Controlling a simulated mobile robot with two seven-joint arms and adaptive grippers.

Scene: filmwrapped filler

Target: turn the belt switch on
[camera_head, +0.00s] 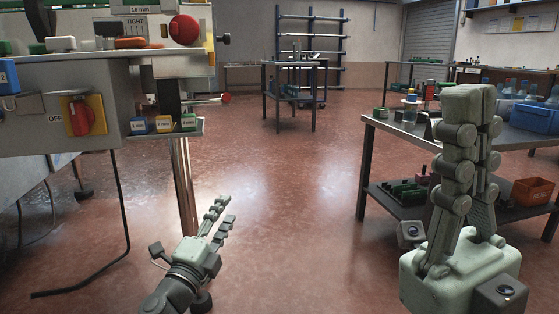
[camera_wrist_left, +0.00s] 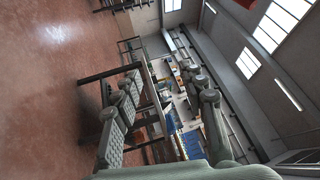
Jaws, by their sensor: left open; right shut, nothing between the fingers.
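The belt switch (camera_head: 81,116) is a red rotary knob on a yellow plate, on the front of the grey machine at the left of the head view. The word OFF stands at its left; the knob's exact setting is hard to tell. My left gripper (camera_head: 222,211) is open and empty, low over the floor, right of and below the switch, well apart from it. Its spread fingers also show in the left wrist view (camera_wrist_left: 165,76), where the switch is not seen. My right gripper (camera_head: 470,95) is upright at the right, shut and empty.
A red round knob (camera_head: 184,29) sits higher on the machine. Small labelled blocks (camera_head: 163,124) stand on a ledge right of the switch. A steel post (camera_head: 184,190) rises below the ledge. A workbench (camera_head: 425,135) stands behind my right gripper. The middle floor is clear.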

